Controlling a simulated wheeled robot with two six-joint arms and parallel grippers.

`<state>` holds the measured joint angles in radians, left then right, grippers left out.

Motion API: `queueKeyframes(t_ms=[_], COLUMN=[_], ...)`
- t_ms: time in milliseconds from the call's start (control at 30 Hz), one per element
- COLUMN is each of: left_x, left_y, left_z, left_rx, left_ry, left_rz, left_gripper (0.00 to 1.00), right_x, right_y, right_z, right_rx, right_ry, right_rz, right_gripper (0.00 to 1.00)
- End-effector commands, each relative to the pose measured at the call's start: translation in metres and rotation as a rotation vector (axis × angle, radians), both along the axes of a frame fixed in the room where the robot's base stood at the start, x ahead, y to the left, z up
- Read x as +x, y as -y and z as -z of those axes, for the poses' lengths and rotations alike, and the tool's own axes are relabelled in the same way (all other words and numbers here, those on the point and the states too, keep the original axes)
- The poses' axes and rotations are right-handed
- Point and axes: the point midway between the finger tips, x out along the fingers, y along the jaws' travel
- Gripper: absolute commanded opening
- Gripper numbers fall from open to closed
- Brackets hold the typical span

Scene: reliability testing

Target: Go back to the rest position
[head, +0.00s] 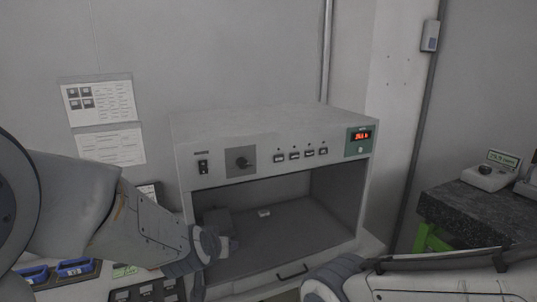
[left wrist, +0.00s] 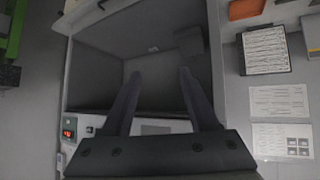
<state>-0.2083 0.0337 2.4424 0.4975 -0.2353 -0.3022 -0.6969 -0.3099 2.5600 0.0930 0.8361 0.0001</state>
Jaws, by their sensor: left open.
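My left arm (head: 130,220) reaches in from the left, its wrist at the front left of the grey test chamber (head: 255,158). In the left wrist view my left gripper (left wrist: 160,72) is open, with two dark fingers spread apart and nothing between them. The fingers point toward the chamber's open bay. A small white piece (head: 264,212) lies on the bay floor, apart from the fingers; it also shows in the left wrist view (left wrist: 153,49). My right arm (head: 420,285) shows at the lower right; its gripper is out of view.
A dark block (left wrist: 188,42) stands inside the bay. Blue bins (head: 75,267) are at lower left. A dark-topped bench (head: 475,213) with green legs stands at right.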

Motion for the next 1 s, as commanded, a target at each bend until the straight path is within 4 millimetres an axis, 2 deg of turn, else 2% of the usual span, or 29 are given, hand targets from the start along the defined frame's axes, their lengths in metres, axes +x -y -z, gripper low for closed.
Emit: queueKeyframes(t_ms=[33,100,200,400,567,867,1000], left_x=[-0.014,-0.035,-0.061,-0.109,-0.145,-0.171,-0.192], left_y=[-0.007,-0.013,-0.023,-0.046,-0.064,-0.010,0.017], left_z=[0.015,0.033,0.052,0.078,0.091,0.073,0.063], left_rx=[-0.002,0.001,0.009,0.038,0.067,0.117,0.146], left_ry=[-0.077,-0.177,-0.300,-0.503,-0.643,-0.685,-0.709], left_rz=[0.013,0.031,0.040,0.035,0.015,0.199,0.304], left_gripper=[0.60,0.60,0.60,0.60,0.60,0.60,0.60], right_x=[0.000,0.000,0.000,0.000,0.000,0.000,0.000], right_y=[0.000,0.000,0.000,0.000,0.000,0.000,0.000], right_z=[0.000,0.000,0.000,0.000,0.000,0.000,0.000], right_rx=[0.000,0.000,0.000,0.000,0.000,0.000,0.000], right_ry=[0.000,0.000,0.000,0.000,0.000,0.000,0.000], right_rz=[0.000,0.000,0.000,0.000,0.000,0.000,0.000], right_gripper=[0.50,0.50,0.50,0.50,0.50,0.50,0.50])
